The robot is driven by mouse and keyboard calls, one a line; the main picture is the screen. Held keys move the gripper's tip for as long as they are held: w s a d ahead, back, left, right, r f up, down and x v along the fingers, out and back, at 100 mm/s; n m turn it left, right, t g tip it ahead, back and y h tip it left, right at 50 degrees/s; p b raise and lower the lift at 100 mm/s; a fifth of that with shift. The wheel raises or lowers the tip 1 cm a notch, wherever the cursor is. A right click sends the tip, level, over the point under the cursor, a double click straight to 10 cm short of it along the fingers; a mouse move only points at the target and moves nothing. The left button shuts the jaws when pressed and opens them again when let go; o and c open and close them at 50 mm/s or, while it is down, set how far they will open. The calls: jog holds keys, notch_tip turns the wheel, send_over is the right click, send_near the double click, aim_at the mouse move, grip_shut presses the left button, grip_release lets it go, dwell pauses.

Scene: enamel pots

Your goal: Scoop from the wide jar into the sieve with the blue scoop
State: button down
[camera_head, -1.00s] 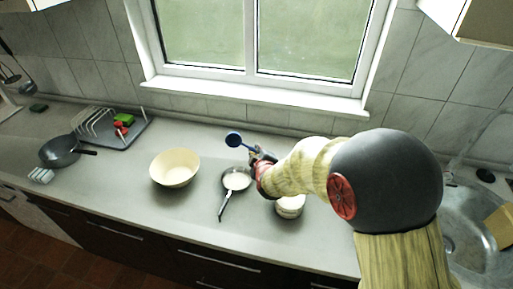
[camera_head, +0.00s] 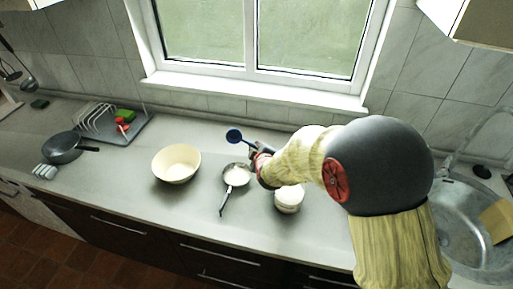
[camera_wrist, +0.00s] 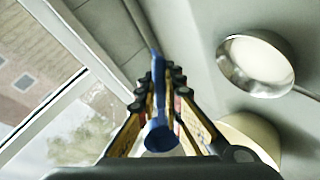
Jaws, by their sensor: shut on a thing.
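My gripper (camera_head: 258,152) is shut on the handle of the blue scoop (camera_head: 234,136). The scoop's round bowl points left, towards the window side, above and behind the sieve. In the wrist view the scoop (camera_wrist: 158,132) lies between my fingers (camera_wrist: 160,95). The sieve (camera_head: 237,176) is a small metal pan shape with a dark handle towards the front, and pale stuff shows inside it. The sieve also shows in the wrist view (camera_wrist: 232,68). The wide jar (camera_head: 289,203), cream-white, stands right of the sieve, partly under my arm. I cannot tell whether the scoop holds anything.
A cream bowl (camera_head: 176,166) stands left of the sieve. Further left are a dark pan (camera_head: 63,148) and a dish rack (camera_head: 103,122) with green and red items. A sink (camera_head: 470,235) lies at the right. The counter in front of the bowl is clear.

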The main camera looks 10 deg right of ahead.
jog(key=shift+r+g+p, duration=0.5)
jog(key=shift+r+p, duration=0.1)
jog(key=shift+p, duration=1.2)
jog(key=shift+r+g+p, duration=0.15)
jog(key=shift+g+p, duration=0.15)
jog(key=shift+p, duration=0.6)
jog(key=shift+r+p, duration=0.15)
jog(key=shift+p, duration=0.75)
jog(key=r+g+p, duration=0.1)
jog(key=g+p, duration=0.1)
jog(key=p, duration=0.3)
jog(key=p, duration=0.3)
jog(key=shift+r+g, duration=0.15)
jog(key=shift+g, duration=0.15)
jog(key=shift+r+p, duration=0.1)
jog(key=shift+p, duration=0.4)
jog(key=shift+g+p, duration=0.3)
jog(key=shift+p, duration=0.15)
